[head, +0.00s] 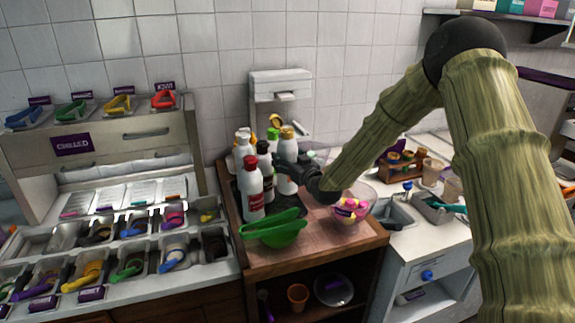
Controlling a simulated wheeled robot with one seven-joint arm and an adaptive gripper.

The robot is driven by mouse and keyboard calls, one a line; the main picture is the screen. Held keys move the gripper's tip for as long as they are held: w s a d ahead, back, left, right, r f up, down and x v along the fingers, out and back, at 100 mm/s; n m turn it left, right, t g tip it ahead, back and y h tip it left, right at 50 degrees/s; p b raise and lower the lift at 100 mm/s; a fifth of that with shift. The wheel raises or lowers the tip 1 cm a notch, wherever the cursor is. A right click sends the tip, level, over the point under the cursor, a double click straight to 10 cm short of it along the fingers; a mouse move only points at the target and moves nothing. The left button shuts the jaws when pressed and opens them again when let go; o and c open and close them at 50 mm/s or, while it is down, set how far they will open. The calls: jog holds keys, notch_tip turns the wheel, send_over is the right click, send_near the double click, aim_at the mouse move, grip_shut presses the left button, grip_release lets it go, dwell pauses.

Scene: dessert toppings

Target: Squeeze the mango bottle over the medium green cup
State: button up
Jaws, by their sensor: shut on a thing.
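My gripper (283,163) reaches in from the right, low over the wooden counter, and is shut on a white bottle with a gold-orange cap (288,147). The bottle is upright among the other bottles; its label is largely hidden behind my gripper, so I cannot read a flavour. A green cup, wide and bowl-like (272,232), sits at the counter's front left, nearer the camera than the held bottle. Its size class cannot be told.
A red-capped bottle (251,190) stands just left of my gripper, with several more bottles behind. A clear bowl of pink and yellow pieces (349,209) is at the right. The topping trays (110,243) fill the left. The wooden counter (318,238) is bare at front right.

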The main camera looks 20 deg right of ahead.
aim_at(291, 140)
jog(key=shift+w+r, duration=0.1)
jog(key=shift+r, duration=0.35)
jog(key=shift+r+p, duration=1.15)
jog(key=shift+r, duration=2.25)
